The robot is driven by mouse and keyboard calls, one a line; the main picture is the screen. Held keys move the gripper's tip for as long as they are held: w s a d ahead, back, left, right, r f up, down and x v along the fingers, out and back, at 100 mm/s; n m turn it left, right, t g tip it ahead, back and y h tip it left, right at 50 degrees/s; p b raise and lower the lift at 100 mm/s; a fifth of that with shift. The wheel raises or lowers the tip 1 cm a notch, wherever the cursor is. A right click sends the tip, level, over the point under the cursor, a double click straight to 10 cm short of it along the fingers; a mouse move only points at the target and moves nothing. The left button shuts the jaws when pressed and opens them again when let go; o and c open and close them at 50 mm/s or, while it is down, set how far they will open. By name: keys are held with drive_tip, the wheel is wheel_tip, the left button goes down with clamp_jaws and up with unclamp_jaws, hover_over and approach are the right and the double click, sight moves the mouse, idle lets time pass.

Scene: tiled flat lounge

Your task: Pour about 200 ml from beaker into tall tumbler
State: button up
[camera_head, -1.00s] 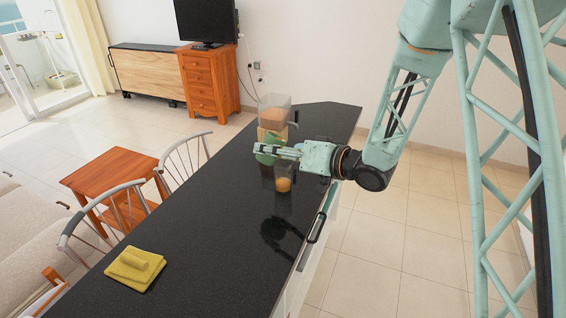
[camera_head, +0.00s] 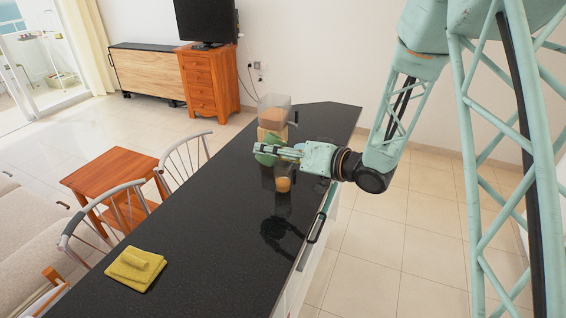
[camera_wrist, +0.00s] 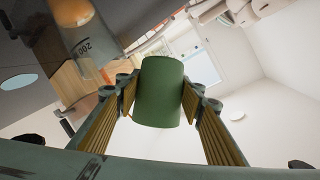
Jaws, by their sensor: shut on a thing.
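My gripper (camera_head: 262,148) is over the far part of the dark counter. I cannot tell whether liquid is flowing.
A folded yellow cloth (camera_head: 135,269) lies at the near left end. The counter between is clear. Chairs (camera_head: 112,210) and a low wooden table (camera_head: 110,172) stand to its left.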

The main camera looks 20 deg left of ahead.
drive_tip(key=shift+r+m+y+p, duration=0.4)
drive_tip(key=shift+m+p, duration=0.1)
drive_tip(key=shift+m, duration=0.1)
idle(1.7)
drive_tip(key=shift+f+m+y, duration=0.3)
drive_tip(key=shift+m, duration=0.4)
idle(2.2)
drive_tip(key=shift+r+m+y, duration=0.3)
drive_tip(key=shift+r+m, duration=0.1)
drive_tip(key=shift+m, duration=0.3)
idle(2.1)
